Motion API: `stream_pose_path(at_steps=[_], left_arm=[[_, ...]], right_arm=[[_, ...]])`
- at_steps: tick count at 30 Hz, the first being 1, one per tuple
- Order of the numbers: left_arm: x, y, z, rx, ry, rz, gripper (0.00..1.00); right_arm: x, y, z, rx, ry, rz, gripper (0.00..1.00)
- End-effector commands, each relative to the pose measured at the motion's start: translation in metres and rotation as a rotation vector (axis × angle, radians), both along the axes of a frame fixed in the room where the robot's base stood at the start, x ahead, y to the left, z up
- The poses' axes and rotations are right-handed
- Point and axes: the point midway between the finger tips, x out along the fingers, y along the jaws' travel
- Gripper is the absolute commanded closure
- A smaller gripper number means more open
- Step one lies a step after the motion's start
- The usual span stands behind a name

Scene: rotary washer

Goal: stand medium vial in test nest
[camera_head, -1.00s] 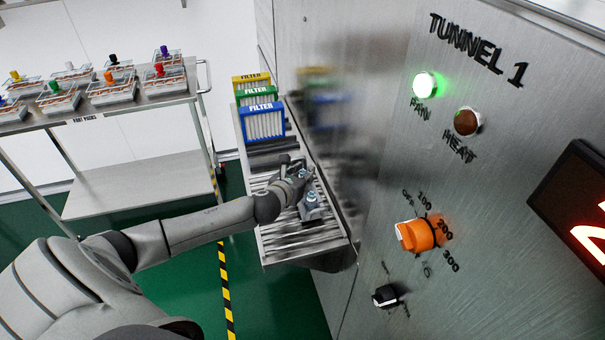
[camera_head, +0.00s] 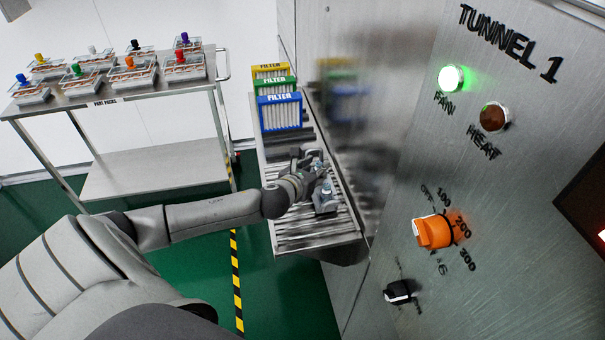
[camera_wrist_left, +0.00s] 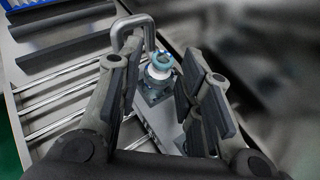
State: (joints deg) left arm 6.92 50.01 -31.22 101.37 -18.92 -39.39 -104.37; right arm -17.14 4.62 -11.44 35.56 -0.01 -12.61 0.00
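My left gripper (camera_head: 312,172) is over the roller shelf beside the steel wall. In the left wrist view its two fingers (camera_wrist_left: 160,54) are apart, one on each side of a small piece with a blue-and-white ringed top (camera_wrist_left: 160,66), probably the vial. That piece stands upright on a grey base (camera_wrist_left: 153,92); I cannot tell whether the fingers touch it. A second grey fixture with a blue top (camera_head: 325,198) sits nearer on the rollers, partly hidden by a finger in the wrist view. I cannot tell which fixture is the test nest. My right gripper is not in view.
A bent metal rod (camera_wrist_left: 131,27) rises close by the left finger. Yellow, green and blue filters (camera_head: 279,112) stand at the back of the roller shelf (camera_head: 310,235). The steel tunnel wall (camera_head: 385,150) bounds the right. A cart (camera_head: 150,98) with several part packs stands left.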

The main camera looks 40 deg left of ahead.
Motion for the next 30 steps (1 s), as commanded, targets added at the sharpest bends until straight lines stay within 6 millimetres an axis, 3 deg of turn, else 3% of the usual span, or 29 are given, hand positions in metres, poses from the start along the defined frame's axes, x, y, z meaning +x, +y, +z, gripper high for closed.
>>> stream_pose_path(at_steps=[15,30], left_arm=[[-0.071,-0.011,0.03,0.003,0.0,0.0,0.67],[-0.083,-0.014,0.036,0.0,-0.002,0.001,0.67]], right_arm=[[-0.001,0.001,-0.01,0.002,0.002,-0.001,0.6],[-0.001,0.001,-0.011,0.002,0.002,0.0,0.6]])
